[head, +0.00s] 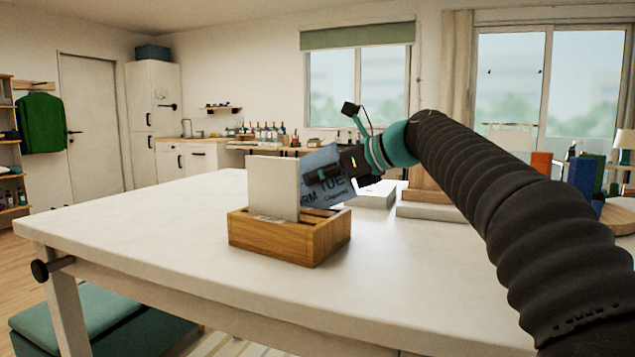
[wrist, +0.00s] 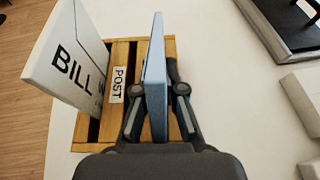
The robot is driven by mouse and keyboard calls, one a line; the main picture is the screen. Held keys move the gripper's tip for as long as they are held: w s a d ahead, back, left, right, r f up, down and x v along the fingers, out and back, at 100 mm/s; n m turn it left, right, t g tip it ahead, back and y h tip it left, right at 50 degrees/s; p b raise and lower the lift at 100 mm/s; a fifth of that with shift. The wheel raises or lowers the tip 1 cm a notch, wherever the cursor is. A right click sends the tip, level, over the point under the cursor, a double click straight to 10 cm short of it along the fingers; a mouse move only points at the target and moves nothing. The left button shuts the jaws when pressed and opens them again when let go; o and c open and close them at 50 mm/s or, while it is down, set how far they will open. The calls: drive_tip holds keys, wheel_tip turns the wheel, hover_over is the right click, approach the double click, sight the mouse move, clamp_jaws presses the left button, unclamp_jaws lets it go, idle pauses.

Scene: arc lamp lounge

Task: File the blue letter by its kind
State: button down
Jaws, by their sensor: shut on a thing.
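The blue letter (head: 340,190) has dark print on its face and is tilted in the head view. My gripper (head: 325,176) is shut on it. In the wrist view the blue letter (wrist: 156,75) stands edge-on between my fingers (wrist: 157,92). It is over the right part of the wooden rack (head: 273,240); I cannot tell whether its lower edge is inside a slot. A white letter (head: 273,187) stands in the rack's left slot, leaning, and reads BILL in the wrist view (wrist: 72,60). A POST label (wrist: 118,84) is on the slat between the letters.
The rack stands on a white table (head: 130,240), clear to its left. Pale flat blocks (head: 435,211) lie behind and to the right. A dark tray-like object (wrist: 285,28) is at the wrist view's upper right. An orange upright object (head: 541,165) is farther right.

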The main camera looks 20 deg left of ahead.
wheel_tip(320, 180, up, 6)
drive_tip(key=shift+r+p, duration=0.2)
drive_tip(key=shift+p, duration=0.85)
drive_tip(key=shift+r, duration=1.05)
drive_tip(key=y, duration=0.1)
drive_tip(key=a+f+y, duration=0.1)
drive_tip(key=y, duration=0.1)
drive_tip(key=t+y, duration=0.1)
drive_tip(key=shift+w+a+f+y+b, duration=0.2)
drive_tip(key=shift+a+f+y+b, duration=0.1)
drive_tip(key=shift+y+b, duration=0.1)
drive_tip(key=shift+r, duration=0.1)
drive_tip(key=shift+r, duration=0.1)
